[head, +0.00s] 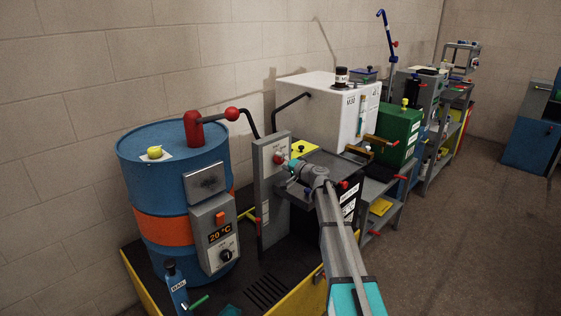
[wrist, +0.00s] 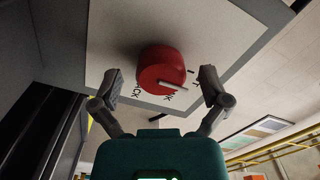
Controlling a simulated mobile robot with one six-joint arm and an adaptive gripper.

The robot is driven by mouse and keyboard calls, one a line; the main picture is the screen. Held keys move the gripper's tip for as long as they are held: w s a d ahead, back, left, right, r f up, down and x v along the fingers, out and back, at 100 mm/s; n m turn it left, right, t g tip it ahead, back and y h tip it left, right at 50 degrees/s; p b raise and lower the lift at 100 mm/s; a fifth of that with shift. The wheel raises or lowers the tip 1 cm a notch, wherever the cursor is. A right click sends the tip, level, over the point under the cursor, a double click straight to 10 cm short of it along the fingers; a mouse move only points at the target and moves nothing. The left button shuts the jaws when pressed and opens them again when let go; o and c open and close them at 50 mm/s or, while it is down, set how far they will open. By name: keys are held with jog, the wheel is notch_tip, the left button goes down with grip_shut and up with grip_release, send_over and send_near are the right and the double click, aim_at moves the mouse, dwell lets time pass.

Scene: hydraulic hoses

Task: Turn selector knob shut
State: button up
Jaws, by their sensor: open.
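The red selector knob (wrist: 160,66) sits on a white label on a grey panel in the wrist view. Black lettering on the label is partly hidden. My gripper (wrist: 160,82) is open, with one finger on each side of the knob and a visible gap to both. In the head view, my gripper (head: 289,163) is at the upright grey panel (head: 265,190), close to the red knob (head: 279,158). The knob's pointer is too small to read there.
A blue drum (head: 150,185) with an orange band stands left of the panel, carrying a control box (head: 214,235). A white cabinet (head: 320,110) and green box (head: 398,135) stand behind. Floor at right is clear.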

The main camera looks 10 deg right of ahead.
jog(key=v, duration=1.1)
jog(key=s+a+f+n+g+h, duration=0.1)
jog(key=s+a+f+n+g, duration=0.2)
jog(key=s+a+f+g, duration=0.45)
jog(key=s+a+f+n+g+h, duration=0.1)
jog(key=s+a+f+n+g, duration=0.3)
jog(key=s, duration=0.6)
jog(key=s+d+f+m+g+h, duration=0.1)
jog(key=s+d+f+g+h, duration=0.2)
jog(key=s, duration=0.6)
jog(key=s+d+f+m+h, duration=0.1)
jog(key=s+d+f+h, duration=0.1)
jog(key=s+f+h, duration=0.5)
notch_tip(320, 180, up, 22)
jog(key=s+y+p, duration=0.1)
jog(key=s+p, duration=0.1)
jog(key=p, duration=1.6)
jog(key=shift+f+p, duration=0.25)
jog(key=shift+p, duration=0.1)
jog(key=shift+s, duration=0.1)
